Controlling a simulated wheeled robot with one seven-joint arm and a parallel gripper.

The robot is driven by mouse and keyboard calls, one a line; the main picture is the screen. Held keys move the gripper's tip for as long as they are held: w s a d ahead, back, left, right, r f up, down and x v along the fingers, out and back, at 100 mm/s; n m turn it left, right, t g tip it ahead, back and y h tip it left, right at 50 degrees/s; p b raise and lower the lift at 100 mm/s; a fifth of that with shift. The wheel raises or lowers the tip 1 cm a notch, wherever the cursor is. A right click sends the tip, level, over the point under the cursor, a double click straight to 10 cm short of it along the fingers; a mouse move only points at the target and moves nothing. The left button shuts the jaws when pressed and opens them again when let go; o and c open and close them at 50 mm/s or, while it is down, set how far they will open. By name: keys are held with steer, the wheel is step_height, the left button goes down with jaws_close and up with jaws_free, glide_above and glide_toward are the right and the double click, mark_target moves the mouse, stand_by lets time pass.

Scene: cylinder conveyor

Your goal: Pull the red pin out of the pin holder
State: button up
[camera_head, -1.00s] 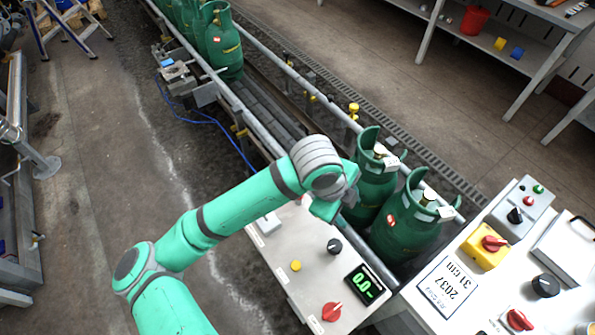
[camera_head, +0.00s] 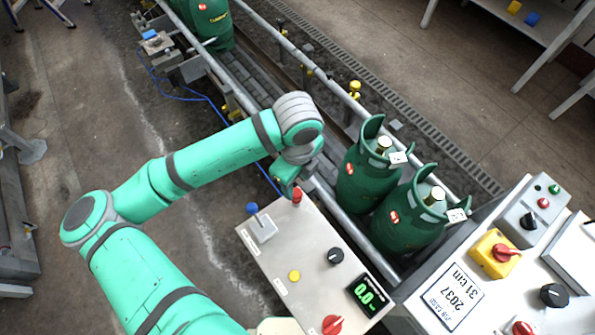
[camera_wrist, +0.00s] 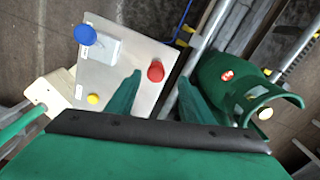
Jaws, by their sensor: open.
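A red pin (camera_head: 297,195) shows at the far right corner of the grey control panel (camera_head: 300,240), close to my gripper (camera_head: 289,184). In the wrist view the round red pin head (camera_wrist: 156,70) lies ahead of and between the two green fingertips (camera_wrist: 158,88). The fingers are apart with nothing between them. A blue pin (camera_head: 252,208) stands at the panel's left by a whitish block (camera_head: 263,230), which may be the pin holder; both also show in the wrist view. I cannot tell what the red pin sits in.
Two green gas cylinders (camera_head: 370,175) stand on the conveyor just right of my gripper. A conveyor rail (camera_head: 340,210) runs beside the panel. The panel carries a yellow button (camera_head: 294,276), a black knob (camera_head: 335,257) and a display. A second control panel stands at the right.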

mark_target(296, 193)
steer(key=f, duration=0.5)
steer(key=s+f, duration=0.1)
steer(key=f, duration=0.2)
steer(key=shift+a, duration=0.15)
steer(key=shift+w+f, duration=0.1)
steer(key=shift+f, duration=0.55)
jaws_close()
